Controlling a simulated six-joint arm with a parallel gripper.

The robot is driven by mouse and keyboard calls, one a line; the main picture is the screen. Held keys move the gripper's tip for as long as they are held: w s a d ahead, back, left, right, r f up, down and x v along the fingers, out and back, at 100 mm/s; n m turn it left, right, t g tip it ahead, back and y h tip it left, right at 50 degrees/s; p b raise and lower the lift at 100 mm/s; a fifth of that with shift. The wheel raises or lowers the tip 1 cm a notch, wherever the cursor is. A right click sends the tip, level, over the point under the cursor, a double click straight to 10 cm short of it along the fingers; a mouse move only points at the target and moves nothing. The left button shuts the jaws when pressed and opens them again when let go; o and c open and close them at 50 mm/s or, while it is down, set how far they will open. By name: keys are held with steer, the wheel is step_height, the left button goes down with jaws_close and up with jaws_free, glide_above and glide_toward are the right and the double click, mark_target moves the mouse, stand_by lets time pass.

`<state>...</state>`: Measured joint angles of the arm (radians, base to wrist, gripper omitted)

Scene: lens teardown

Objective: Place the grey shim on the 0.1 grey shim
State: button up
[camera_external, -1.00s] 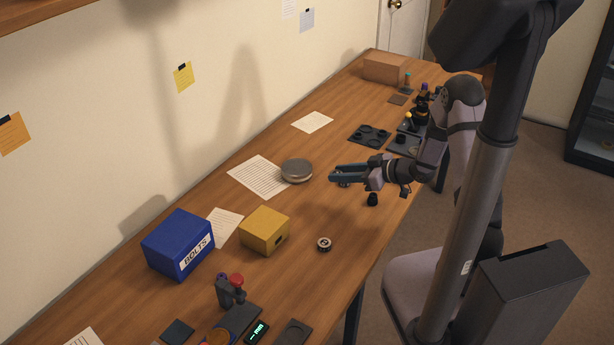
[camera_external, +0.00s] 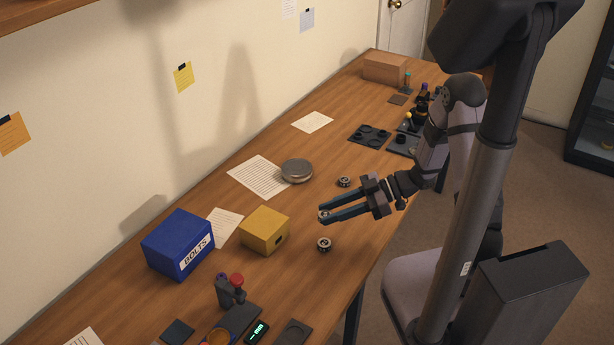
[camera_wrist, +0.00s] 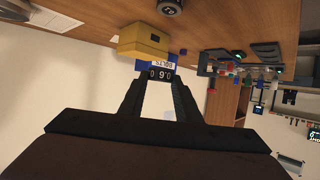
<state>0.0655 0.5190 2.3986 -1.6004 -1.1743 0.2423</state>
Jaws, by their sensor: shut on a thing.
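My gripper (camera_external: 322,214) is shut on a small grey shim (camera_external: 324,215), held at its fingertips above the table. Another similar round piece (camera_external: 344,182) lies behind my gripper. I cannot tell which of the two is the 0.1 grey shim.
A yellow box (camera_external: 265,231) stands close to the left of the gripper, with a blue BOLTS box (camera_external: 178,245) beyond it. A round grey tin (camera_external: 297,170) sits behind. Dark trays (camera_external: 369,134) are at the far right. The table's front edge runs to the right.

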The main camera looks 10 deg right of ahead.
mark_target(331, 242)
steer(key=shift+f, duration=4.4)
steer(key=o, duration=1.1)
steer(key=shift+f, duration=0.1)
steer(key=shift+c, duration=0.2)
